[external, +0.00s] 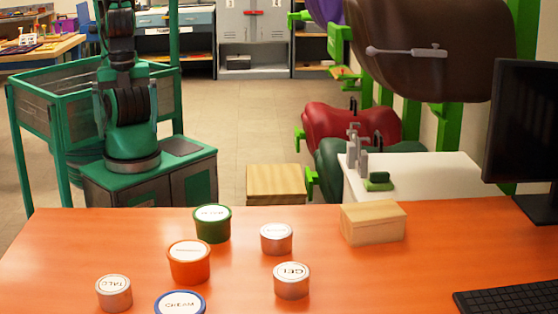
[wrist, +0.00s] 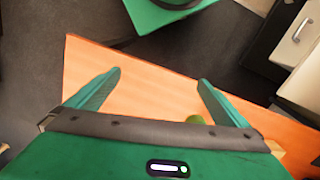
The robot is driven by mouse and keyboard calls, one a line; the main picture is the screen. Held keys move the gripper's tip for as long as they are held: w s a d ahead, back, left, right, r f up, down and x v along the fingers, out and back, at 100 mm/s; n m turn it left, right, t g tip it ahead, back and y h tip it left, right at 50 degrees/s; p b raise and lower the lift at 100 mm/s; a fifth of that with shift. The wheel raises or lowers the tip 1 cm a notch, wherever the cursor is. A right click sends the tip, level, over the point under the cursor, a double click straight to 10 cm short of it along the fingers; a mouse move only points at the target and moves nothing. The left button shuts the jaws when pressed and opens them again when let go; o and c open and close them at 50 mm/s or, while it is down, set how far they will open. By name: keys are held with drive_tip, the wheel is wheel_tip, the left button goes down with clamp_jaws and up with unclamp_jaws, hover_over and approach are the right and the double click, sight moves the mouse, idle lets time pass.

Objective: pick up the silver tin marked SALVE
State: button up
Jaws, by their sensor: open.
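Three silver tins stand upright on the orange table. One (external: 276,240) is at the back middle, and its label is too small to read. One (external: 292,283), nearer, seems to read GEL. One (external: 114,295) at the front left seems to read TALC. I cannot confirm SALVE on any of them. My gripper (wrist: 160,76) shows in the wrist view, open and empty, with the orange table (wrist: 150,95) below it. No silver tin shows between its fingers. The gripper cannot be made out in the external view.
A green tin (external: 212,225), an orange tin (external: 189,263) and a blue-rimmed tin (external: 180,304) stand among the silver ones. A wooden box (external: 372,224) is to their right. A monitor (external: 522,120) and keyboard (external: 508,298) are at the far right. The table's back left is bare.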

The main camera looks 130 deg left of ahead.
drive_tip(key=c, duration=0.6)
